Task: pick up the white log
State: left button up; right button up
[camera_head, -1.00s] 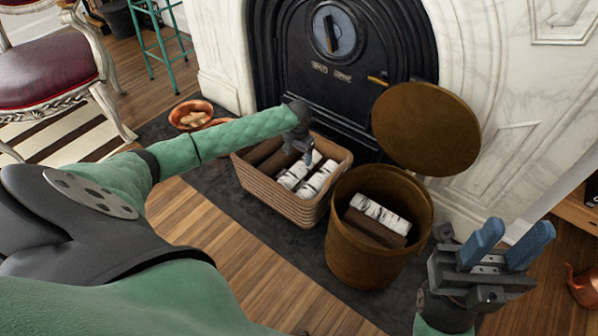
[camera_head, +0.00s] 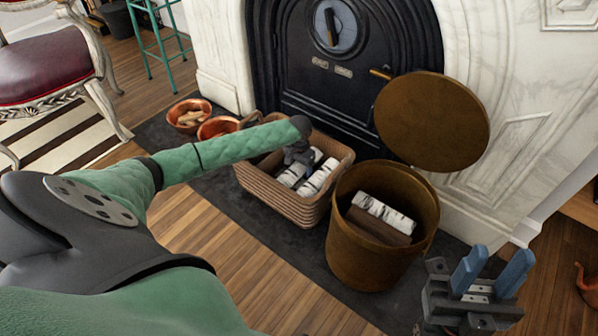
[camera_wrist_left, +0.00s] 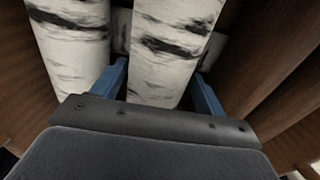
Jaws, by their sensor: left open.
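White birch logs lie in the wicker basket (camera_head: 285,200), two of them showing: one on the left (camera_head: 291,176) and one on the right (camera_head: 320,176). My left gripper (camera_head: 298,158) reaches down into the basket, its fingertips hidden in the head view. In the left wrist view my left gripper (camera_wrist_left: 160,82) is open, with its blue fingers on either side of one white log (camera_wrist_left: 172,35). A second white log (camera_wrist_left: 70,45) lies beside it on the left. Another white log (camera_head: 384,212) lies in the brown bucket (camera_head: 375,262). My right gripper (camera_head: 492,272) is open and empty.
The bucket's round lid (camera_head: 433,120) stands raised behind it. Copper bowls (camera_head: 190,116) sit left of the basket. The black stove door (camera_head: 340,75) and marble surround are behind. Brown logs lie close beside the white ones. Wood floor in front is clear.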

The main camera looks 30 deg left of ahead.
pick_arm(q)
jog(key=shift+r, duration=0.1)
jog(key=c, duration=1)
jog(key=shift+c, duration=0.2)
